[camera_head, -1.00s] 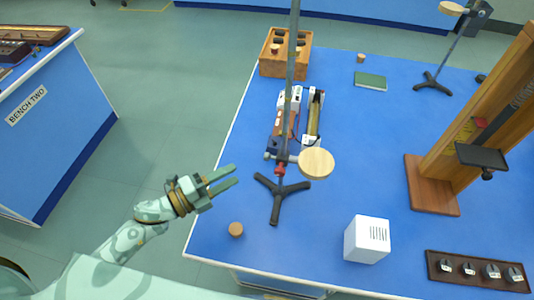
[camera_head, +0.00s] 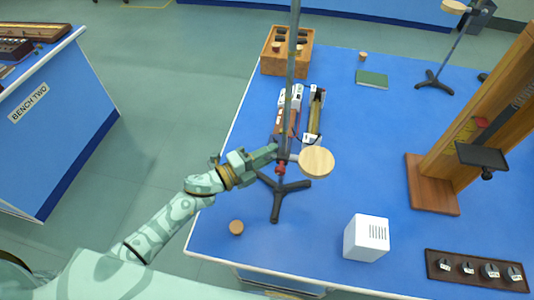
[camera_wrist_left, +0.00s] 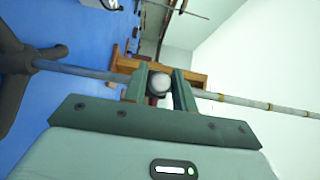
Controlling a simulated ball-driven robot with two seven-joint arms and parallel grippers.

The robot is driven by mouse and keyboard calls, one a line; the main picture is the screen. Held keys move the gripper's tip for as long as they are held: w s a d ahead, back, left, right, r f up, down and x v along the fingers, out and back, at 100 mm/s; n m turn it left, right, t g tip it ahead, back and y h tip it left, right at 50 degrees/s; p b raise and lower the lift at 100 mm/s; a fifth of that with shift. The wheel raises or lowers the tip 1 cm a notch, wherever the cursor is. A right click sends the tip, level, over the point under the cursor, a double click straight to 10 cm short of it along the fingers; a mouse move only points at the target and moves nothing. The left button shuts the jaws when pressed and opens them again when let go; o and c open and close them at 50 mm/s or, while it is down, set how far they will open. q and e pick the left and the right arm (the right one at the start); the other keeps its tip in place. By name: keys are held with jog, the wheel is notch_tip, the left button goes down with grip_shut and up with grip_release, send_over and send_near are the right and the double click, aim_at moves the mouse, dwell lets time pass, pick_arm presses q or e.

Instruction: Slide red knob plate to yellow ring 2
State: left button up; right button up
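A dark tripod stand (camera_head: 277,205) with a tall upright rod (camera_head: 293,60) stands near the bench's left edge. A clamp with a red knob (camera_head: 281,168) sits low on the rod and carries a round wooden plate (camera_head: 316,162). Thin yellowish rings (camera_wrist_left: 257,103) mark the rod in the left wrist view; I cannot read any numbers. My left gripper (camera_head: 274,151) is at the clamp, left of the rod. In the wrist view a pale grey round end (camera_wrist_left: 160,82) lies between its fingers, which look open; contact is unclear. My right gripper is out of view.
A wooden box (camera_head: 285,62), electrical parts (camera_head: 313,115) and a green book (camera_head: 371,79) lie behind. A white box (camera_head: 366,239) and a wooden disc (camera_head: 236,228) are in front. A tall wooden apparatus (camera_head: 432,190) stands right.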

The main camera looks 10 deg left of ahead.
pick_arm(q)
grip_shut()
notch_tip(320, 180, up, 10)
jog(key=p, duration=0.9)
jog(key=shift+r, duration=0.25)
jog(key=shift+f, duration=0.25)
jog(key=o, duration=0.7)
grip_release()
jog(key=b+v, duration=0.2)
jog(key=v, duration=1.4)
jog(key=shift+s+a+b, duration=0.1)
jog(key=shift+a+b, duration=0.05)
jog(key=shift+b, duration=0.2)
